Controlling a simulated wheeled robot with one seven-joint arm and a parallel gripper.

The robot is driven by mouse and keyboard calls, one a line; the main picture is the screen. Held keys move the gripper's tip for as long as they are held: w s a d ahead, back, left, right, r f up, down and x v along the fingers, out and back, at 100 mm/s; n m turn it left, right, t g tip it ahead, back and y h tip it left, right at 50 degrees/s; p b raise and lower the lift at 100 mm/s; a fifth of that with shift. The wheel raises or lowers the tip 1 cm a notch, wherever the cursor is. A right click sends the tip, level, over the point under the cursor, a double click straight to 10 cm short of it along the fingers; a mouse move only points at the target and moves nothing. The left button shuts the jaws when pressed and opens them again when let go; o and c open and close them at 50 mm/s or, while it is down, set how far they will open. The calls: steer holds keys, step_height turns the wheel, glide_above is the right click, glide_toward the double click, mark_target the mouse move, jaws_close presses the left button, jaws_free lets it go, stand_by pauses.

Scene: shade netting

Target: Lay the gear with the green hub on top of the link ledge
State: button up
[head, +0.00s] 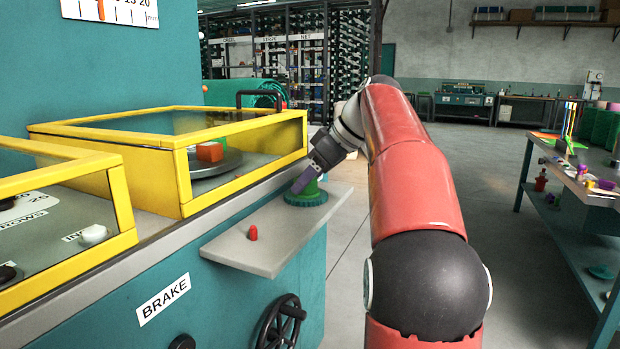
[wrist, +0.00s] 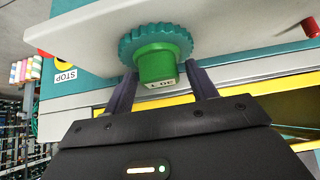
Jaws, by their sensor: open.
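The gear (head: 306,199) is a toothed disc, dark green to teal, with a bright green hub. It lies flat on a pale grey ledge (head: 225,246) that juts from the teal machine. The wrist view shows the gear (wrist: 135,45) against the ledge (wrist: 80,38) and the hub (wrist: 157,67) with a small partly readable label. My gripper (head: 303,182) is at the gear from above. In the wrist view my gripper (wrist: 162,77) is open, with one purple finger on each side of the hub. Gaps show between the fingers and the hub.
A small red peg (head: 253,233) stands on the ledge, nearer the front. Yellow-framed covers (head: 245,135) rise beside the ledge on the left. A black handwheel (head: 281,322) is below. Open floor lies to the right, then a workbench (head: 570,175) with loose items.

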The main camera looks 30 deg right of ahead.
steer(key=p+v, duration=0.3)
steer(key=v, duration=0.9)
steer(key=shift+f, duration=0.1)
